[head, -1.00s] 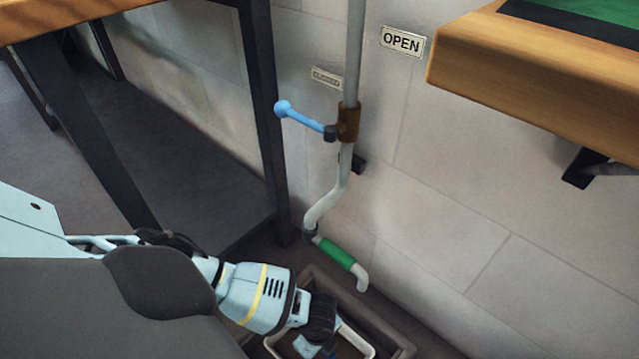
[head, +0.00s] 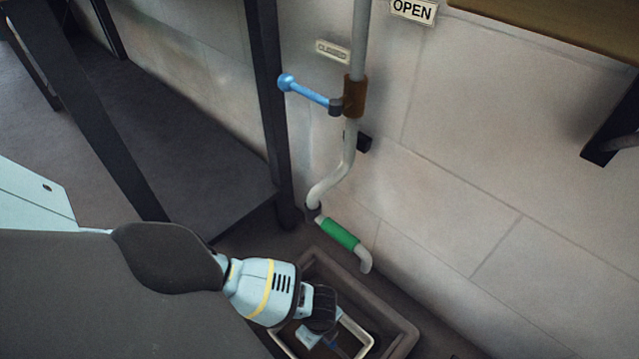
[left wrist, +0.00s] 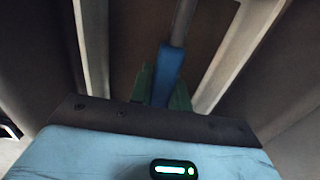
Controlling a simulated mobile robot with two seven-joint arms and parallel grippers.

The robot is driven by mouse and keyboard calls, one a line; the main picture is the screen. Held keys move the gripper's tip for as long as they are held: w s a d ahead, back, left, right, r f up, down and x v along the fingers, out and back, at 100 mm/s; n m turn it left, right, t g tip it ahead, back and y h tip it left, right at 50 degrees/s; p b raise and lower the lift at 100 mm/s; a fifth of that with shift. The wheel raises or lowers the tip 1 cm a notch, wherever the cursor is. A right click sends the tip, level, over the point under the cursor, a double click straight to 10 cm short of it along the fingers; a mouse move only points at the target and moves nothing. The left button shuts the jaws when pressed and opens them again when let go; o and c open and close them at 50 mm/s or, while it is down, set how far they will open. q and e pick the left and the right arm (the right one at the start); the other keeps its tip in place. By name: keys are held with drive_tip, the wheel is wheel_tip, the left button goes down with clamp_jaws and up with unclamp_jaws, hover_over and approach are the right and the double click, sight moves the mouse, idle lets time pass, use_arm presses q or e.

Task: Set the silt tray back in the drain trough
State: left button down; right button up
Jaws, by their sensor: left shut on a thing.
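The silt tray (head: 368,343) has a pale cream rim and a brown inside. It lies within the outline of the grey-brown drain trough (head: 405,328) at the bottom of the head view. I cannot tell whether it rests on the trough floor. My left gripper (head: 322,338) reaches down over the tray and is shut on its blue handle (left wrist: 168,72). In the left wrist view the gripper's green fingers (left wrist: 163,92) sit at the handle, between the tray's two pale long sides (left wrist: 238,55). My right gripper is not in view.
A grey drain pipe (head: 347,165) with a blue lever (head: 308,92) and a green sleeve (head: 338,233) ends above the trough's far side. The tiled wall (head: 470,170) stands close behind. A dark table leg (head: 268,110) stands left of the pipe.

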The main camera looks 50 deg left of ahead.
use_arm(q)
drive_tip(key=shift+f, duration=0.25)
idle(0.6)
drive_tip(key=c, duration=1.3)
unclamp_jaws()
drive_tip(key=shift+o, duration=0.2)
drive_tip(key=shift+r+p, duration=2.45)
drive_tip(key=shift+r, duration=1.45)
